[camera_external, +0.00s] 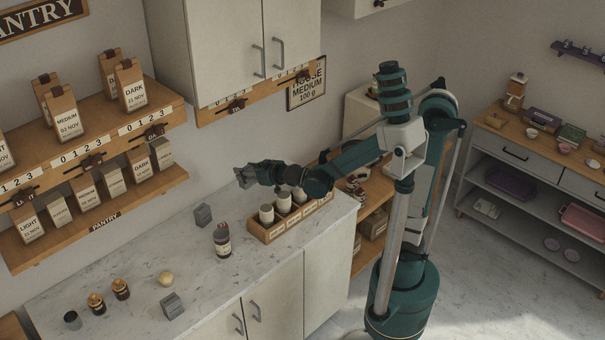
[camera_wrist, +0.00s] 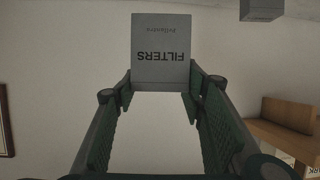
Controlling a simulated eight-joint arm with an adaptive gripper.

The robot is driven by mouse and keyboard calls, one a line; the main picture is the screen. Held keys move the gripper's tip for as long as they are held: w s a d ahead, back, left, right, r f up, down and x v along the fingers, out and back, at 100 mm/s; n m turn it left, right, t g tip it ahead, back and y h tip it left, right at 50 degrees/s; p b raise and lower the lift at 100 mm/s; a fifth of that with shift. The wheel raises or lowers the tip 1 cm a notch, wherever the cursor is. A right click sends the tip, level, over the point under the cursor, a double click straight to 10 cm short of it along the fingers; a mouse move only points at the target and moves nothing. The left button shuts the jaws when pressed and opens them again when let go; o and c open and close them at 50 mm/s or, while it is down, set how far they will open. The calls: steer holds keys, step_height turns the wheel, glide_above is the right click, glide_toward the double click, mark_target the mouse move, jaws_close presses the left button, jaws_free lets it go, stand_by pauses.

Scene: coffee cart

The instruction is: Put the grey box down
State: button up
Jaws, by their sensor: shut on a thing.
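My gripper (camera_external: 247,178) is stretched out to the left above the marble counter (camera_external: 130,262), near the wall. In the wrist view my gripper (camera_wrist: 159,84) is shut on a grey box (camera_wrist: 163,48), with one finger at each side. The box's face reads FILTERS, upside down in that view. In the external view the held grey box (camera_external: 241,178) is small and partly hidden by the fingers; it looks clear of the counter.
Two other grey blocks, one near the wall (camera_external: 203,215) and one near the front edge (camera_external: 171,306), stand on the counter. A dark bottle (camera_external: 222,241) and a wooden rack (camera_external: 264,235) with canisters stand close by. Bare counter lies between them. Wall shelves (camera_external: 95,222) hold bags.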

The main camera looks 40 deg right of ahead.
steer(key=w+d+r, duration=0.2)
steer(key=d, duration=0.5)
steer(key=w+d+r+b, duration=0.1)
steer(key=w+d+r, duration=0.2)
steer(key=d, duration=0.4)
steer(key=w+d+r+h, duration=0.1)
steer(key=w+d+r, duration=0.2)
steer(key=d, duration=0.4)
steer(key=shift+w+m+b, duration=0.15)
steer(key=shift+m+b, duration=0.25)
steer(key=w+a+f+n+y+p, duration=0.1)
steer(key=a+f+n+y, duration=0.15)
steer(key=a, duration=1.55)
steer(key=w+a+f+n+y+p, duration=0.2)
steer(key=a+y, duration=0.1)
steer(key=a, duration=1.5)
steer(key=s+a+f+n+g+y, duration=0.1)
steer(key=s+a, duration=0.4)
steer(key=a, duration=0.6)
steer(key=s+a+f+n+g+y+p, duration=0.1)
steer(key=s+a+f, duration=0.3)
steer(key=a, duration=0.8)
steer(key=s+a+f+n+g+y+p, duration=0.1)
steer(key=s+a, duration=0.5)
steer(key=a, duration=0.6)
steer(key=shift+f+n+g+y, duration=0.4)
steer(key=shift+f+n+y, duration=0.15)
steer(key=shift+f+n, duration=0.2)
